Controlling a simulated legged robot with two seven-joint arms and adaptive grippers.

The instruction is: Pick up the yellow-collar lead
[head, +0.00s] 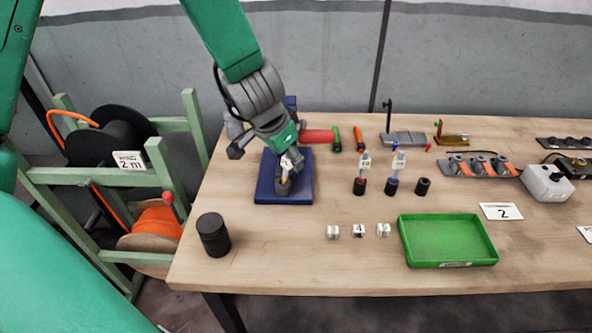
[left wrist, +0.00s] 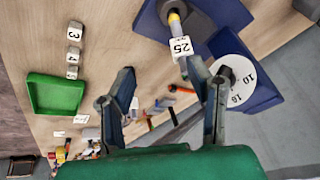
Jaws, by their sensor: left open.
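The yellow-collar lead (left wrist: 174,20) stands in a dark round holder on a blue base (left wrist: 150,22) in the left wrist view. It carries a white tag marked 25 (left wrist: 181,46). In the head view only a little of it shows under my gripper, above the blue base (head: 264,191). My left gripper (head: 288,160) is over the base, pointing down. In the left wrist view its two fingers (left wrist: 160,70) are apart with nothing held between them. The tag is just beyond the fingertips, nearer the right-hand finger; I cannot tell whether they touch. My right gripper is not in view.
A blue block with a white dial (left wrist: 235,82) is close beside the right-hand finger. Tagged leads in holders (head: 362,176), a green tray (head: 447,262) and numbered cubes (head: 358,230) stand to the right. A black cylinder (head: 213,235) is at the front left. Bare table surrounds the cubes.

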